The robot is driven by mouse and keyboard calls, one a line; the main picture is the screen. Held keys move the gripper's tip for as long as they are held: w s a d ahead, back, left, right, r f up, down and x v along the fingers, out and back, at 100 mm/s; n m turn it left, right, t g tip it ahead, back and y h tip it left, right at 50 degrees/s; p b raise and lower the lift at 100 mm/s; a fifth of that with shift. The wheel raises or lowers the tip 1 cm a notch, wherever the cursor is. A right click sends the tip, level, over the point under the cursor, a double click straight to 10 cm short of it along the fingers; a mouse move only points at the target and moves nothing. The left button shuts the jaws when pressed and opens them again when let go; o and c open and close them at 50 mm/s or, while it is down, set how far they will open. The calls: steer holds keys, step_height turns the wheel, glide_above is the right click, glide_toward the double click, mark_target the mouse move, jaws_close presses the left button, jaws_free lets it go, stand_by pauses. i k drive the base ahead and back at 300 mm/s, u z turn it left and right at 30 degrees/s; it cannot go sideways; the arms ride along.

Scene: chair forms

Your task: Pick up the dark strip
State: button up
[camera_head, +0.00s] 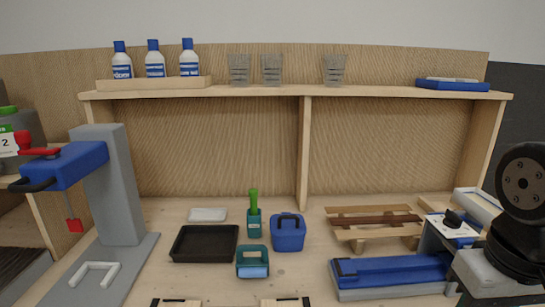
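A dark brown strip (375,221) lies lengthwise across a light wooden slatted rack (352,234) on the right half of the bench. It lies between the rack's lighter slats, and its whole length appears visible. No gripper fingers show in this view. A black rounded part, probably a joint of my arm, stands at the right edge, to the right of the strip and apart from it.
A blue and grey device (390,271) sits in front of the rack, with a white panel with a black knob (453,219) at its right. A blue box (288,232), black tray (205,243) and teal holder (252,262) stand left. A shelf (380,91) overhangs behind.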

mark_target(401, 218)
steer(key=k, duration=0.55)
steer(key=z, duration=0.7)
steer(key=i, duration=1.15)
steer(key=u, duration=0.75)
